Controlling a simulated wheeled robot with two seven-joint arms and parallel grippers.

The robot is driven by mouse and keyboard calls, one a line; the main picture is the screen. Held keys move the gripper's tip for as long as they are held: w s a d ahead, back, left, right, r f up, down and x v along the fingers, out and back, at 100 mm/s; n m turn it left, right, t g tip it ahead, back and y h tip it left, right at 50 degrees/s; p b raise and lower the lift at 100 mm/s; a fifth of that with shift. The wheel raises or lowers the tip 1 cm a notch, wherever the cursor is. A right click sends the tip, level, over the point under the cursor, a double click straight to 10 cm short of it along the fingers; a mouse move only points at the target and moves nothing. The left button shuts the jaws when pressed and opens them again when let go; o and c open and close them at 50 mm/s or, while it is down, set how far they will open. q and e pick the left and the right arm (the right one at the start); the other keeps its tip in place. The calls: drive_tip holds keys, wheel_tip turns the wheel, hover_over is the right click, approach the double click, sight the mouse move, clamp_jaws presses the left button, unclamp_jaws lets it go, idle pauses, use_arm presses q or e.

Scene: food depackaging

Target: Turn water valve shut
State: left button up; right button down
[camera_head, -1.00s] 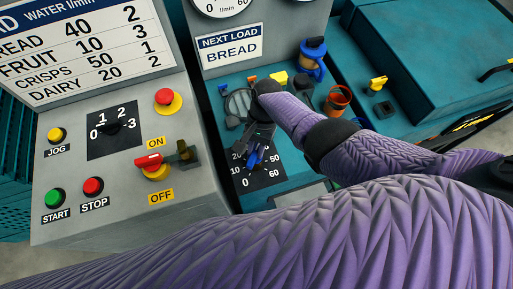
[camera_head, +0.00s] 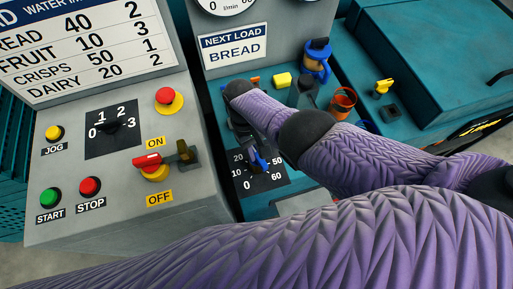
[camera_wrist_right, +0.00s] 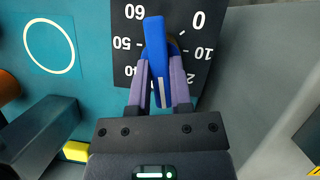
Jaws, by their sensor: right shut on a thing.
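The water valve is a blue lever (camera_head: 258,161) on a black dial plate (camera_head: 249,179) marked 0 to 60. In the right wrist view the lever (camera_wrist_right: 155,45) stands upright in the picture, its far end between the 60 and 0 marks. Its white-marked end lies on the opposite side, between 40 and the 10 side. My right gripper (camera_wrist_right: 161,90) has one finger on each side of the lever and is shut on it. In the head view my right forearm and wrist hide most of this gripper. My left gripper is not in view.
A grey control panel (camera_head: 120,190) with buttons and a red-handled switch (camera_head: 148,161) stands left of the valve. A yellow-topped knob (camera_head: 382,86) is farther right.

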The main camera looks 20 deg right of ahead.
drive_tip(key=n+h, duration=0.1)
drive_tip(key=n, duration=0.1)
drive_tip(key=shift+a+n, duration=0.1)
drive_tip(key=shift+n, duration=0.3)
drive_tip(key=n+t+p, duration=0.1)
drive_tip(key=n, duration=0.1)
drive_tip(key=shift+s+n+h, duration=0.1)
drive_tip(key=shift+n+h, duration=0.3)
drive_tip(key=n+t+p, duration=0.1)
drive_tip(key=n, duration=0.1)
drive_tip(key=n+t+h+p, duration=0.1)
drive_tip(key=n, duration=0.2)
drive_tip(key=shift+s+a+r, duration=0.1)
drive_tip(key=shift+a, duration=0.05)
drive_tip(key=n+t+p, duration=0.1)
drive_tip(key=n+p, duration=0.1)
drive_tip(key=n, duration=0.1)
drive_tip(key=n+t+p, duration=0.1)
drive_tip(key=n+p, duration=0.1)
drive_tip(key=n, duration=0.2)
drive_tip(key=shift+s+n+t, duration=0.2)
drive_tip(key=shift+n+t, duration=0.1)
drive_tip(key=n+t+p, duration=0.1)
drive_tip(key=n, duration=0.2)
drive_tip(key=shift+s+p, duration=0.1)
drive_tip(key=shift+p, duration=0.2)
drive_tip(key=shift+n+t+y+p, duration=0.4)
drive_tip(key=shift+n+t+p, duration=0.1)
drive_tip(key=shift+n, duration=1.1)
